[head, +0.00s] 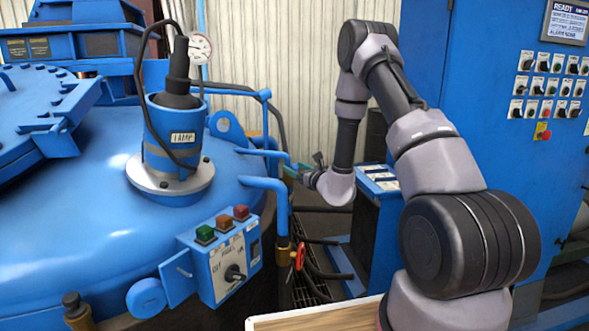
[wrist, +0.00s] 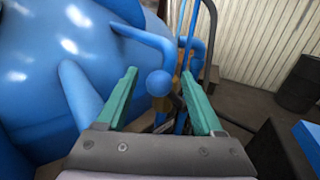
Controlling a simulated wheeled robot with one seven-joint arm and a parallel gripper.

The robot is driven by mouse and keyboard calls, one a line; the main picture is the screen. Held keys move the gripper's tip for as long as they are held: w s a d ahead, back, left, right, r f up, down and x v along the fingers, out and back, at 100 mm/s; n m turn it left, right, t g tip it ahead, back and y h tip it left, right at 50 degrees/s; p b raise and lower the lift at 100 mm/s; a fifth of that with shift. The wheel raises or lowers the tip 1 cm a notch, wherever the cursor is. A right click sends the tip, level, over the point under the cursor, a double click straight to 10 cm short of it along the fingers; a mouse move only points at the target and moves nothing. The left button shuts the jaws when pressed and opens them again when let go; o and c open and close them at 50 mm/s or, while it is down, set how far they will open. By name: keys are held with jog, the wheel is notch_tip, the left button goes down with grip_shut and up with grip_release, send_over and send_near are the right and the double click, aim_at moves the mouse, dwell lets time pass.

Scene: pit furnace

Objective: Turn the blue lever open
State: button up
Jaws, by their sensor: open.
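The blue lever shows in the wrist view as a round blue knob (wrist: 159,83), seen between the two green fingers. My gripper (wrist: 159,74) is open, with one finger on each side of the knob in the picture. I cannot tell whether either finger touches it. The lever's arm and pivot are mostly hidden behind the knob and gripper. In the head view my gripper (head: 291,171) is at the right side of the blue furnace, beside its pipes, partly hidden by my wrist. The lever cannot be made out there.
Blue pipes (head: 279,200) run down the right side of the furnace vessel (head: 80,215). A red valve handle (head: 300,256) and a switch box (head: 225,262) are nearer. A control cabinet (head: 500,130) stands at right. A dark drum (wrist: 299,83) stands by the corrugated wall.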

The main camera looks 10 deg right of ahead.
jog(key=shift+w+a, duration=0.2)
jog(key=shift+w, duration=0.15)
grip_shut()
dwell(1.2)
